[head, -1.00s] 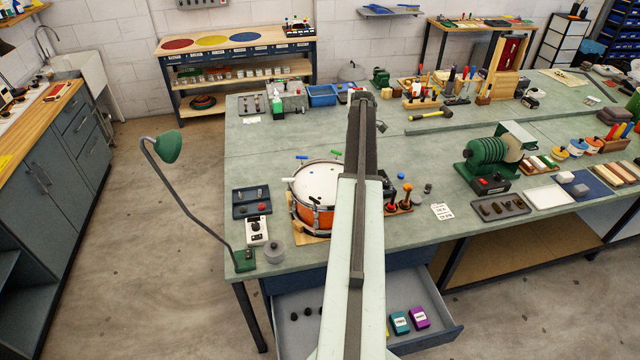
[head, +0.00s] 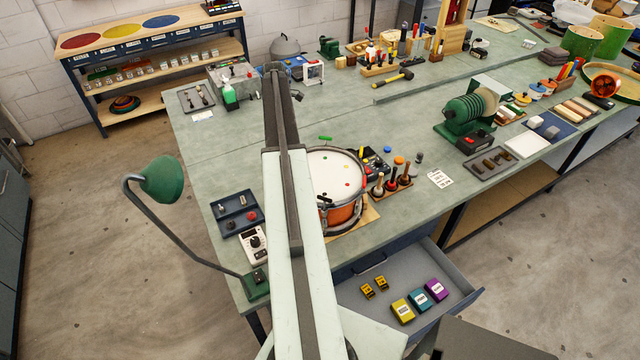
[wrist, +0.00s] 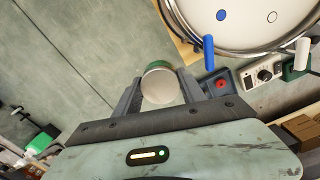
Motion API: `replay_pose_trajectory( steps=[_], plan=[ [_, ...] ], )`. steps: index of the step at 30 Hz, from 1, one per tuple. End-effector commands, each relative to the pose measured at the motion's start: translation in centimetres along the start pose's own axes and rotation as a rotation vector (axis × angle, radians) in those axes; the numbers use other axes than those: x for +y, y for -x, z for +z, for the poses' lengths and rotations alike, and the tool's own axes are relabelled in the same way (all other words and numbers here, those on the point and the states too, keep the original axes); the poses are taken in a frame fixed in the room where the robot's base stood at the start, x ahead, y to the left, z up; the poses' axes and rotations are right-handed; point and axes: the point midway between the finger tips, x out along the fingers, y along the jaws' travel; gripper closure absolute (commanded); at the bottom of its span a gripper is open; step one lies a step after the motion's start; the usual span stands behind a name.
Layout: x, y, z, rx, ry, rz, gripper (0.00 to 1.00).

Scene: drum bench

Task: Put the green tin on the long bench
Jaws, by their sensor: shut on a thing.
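In the wrist view my gripper (wrist: 159,90) is shut on the green tin (wrist: 160,70). One finger is on each side of it, and its pale round end faces the camera. The long bench (head: 390,130) has a grey-green top, which fills the left of the wrist view (wrist: 65,60) behind the tin. I cannot tell whether the tin touches the bench or how high it is. In the head view my arm reaches out over the bench, and the tin and fingers cannot be made out there.
A drum (head: 338,175) stands right of my arm, with a tool rack (head: 392,183) beside it. A green lamp (head: 162,180) and a control box (head: 255,243) are at the left front. An open drawer (head: 455,285) juts out below. Bare bench top lies beyond the drum.

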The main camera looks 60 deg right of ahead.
Motion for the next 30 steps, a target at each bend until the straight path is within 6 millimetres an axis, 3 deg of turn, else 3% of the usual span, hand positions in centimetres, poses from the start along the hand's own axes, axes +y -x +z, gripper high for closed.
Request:
replay_pose_trajectory(
  steps=[2, 10, 13, 25, 30],
  plan=[
    [0.0, -1.4, -0.1, 0.0, 0.001, 0.0, 0.95],
    [0.0, -1.8, 0.1, 0.0, -0.002, 0.0, 0.95],
    [0.0, -3.0, 0.3, 0.0, -0.005, 0.0, 0.95],
    [0.0, -13.6, 0.6, 0.0, -0.008, 0.0, 0.95],
    [0.0, -15.5, 0.7, 0.0, -0.008, 0.0, 0.95]
  ],
)
